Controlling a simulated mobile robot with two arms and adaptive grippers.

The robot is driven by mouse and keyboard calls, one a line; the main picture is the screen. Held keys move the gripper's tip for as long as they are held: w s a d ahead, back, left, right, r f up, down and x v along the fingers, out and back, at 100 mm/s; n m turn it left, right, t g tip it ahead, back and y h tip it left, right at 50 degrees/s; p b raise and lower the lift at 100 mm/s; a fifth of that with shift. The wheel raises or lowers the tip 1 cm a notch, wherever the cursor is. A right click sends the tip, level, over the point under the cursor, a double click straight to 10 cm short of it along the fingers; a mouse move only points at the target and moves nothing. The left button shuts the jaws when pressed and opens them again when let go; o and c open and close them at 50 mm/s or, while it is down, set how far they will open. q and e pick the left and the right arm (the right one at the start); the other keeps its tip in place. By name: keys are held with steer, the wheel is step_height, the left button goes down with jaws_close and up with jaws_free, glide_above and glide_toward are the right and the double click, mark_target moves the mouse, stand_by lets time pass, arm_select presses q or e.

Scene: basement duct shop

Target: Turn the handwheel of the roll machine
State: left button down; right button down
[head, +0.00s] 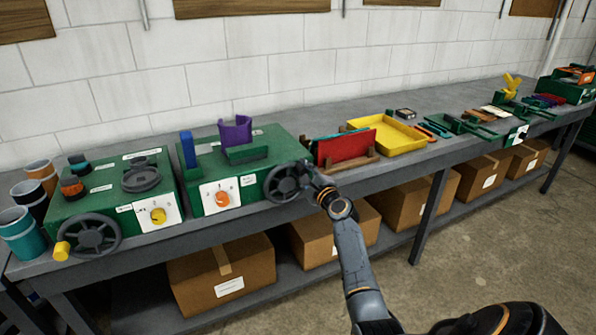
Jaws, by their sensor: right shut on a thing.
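The roll machine (256,143) is a green box on the bench, with a blue upright block, a purple curved piece (235,131) and a white panel with an orange knob (222,198). Its dark spoked handwheel (283,184) is on the front face at the right end. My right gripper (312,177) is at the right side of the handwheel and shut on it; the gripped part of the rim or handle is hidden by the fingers. My left gripper is not in view.
Left of it stands another green machine (95,200) with its own handwheel (93,236) and yellow handle. Right of my gripper are a rack with red sheets (345,150) and a yellow tray (408,141). Cardboard boxes (222,278) fill the shelf below. Floor in front is clear.

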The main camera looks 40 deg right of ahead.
steer(key=shift+s+d+f+m, duration=0.1)
steer(key=shift+d+f+m, duration=0.3)
steer(key=shift+f+m, duration=0.95)
steer(key=shift+s+d+f+m, duration=0.15)
steer(key=shift+d+f+m, duration=0.3)
steer(key=shift+m, duration=1.65)
steer(key=shift+s+d+f+m, duration=0.1)
steer(key=shift+d+f+m, duration=0.3)
steer(key=shift+f+m, duration=0.95)
steer(key=shift+r+m, duration=0.35)
steer(key=shift+m, duration=0.05)
steer(key=c, duration=1.3)
jaws_free()
steer(key=shift+o, duration=0.2)
steer(key=shift+s, duration=0.1)
steer(key=v, duration=1.1)
steer(key=shift+s+a, duration=0.2)
steer(key=shift+s, duration=0.2)
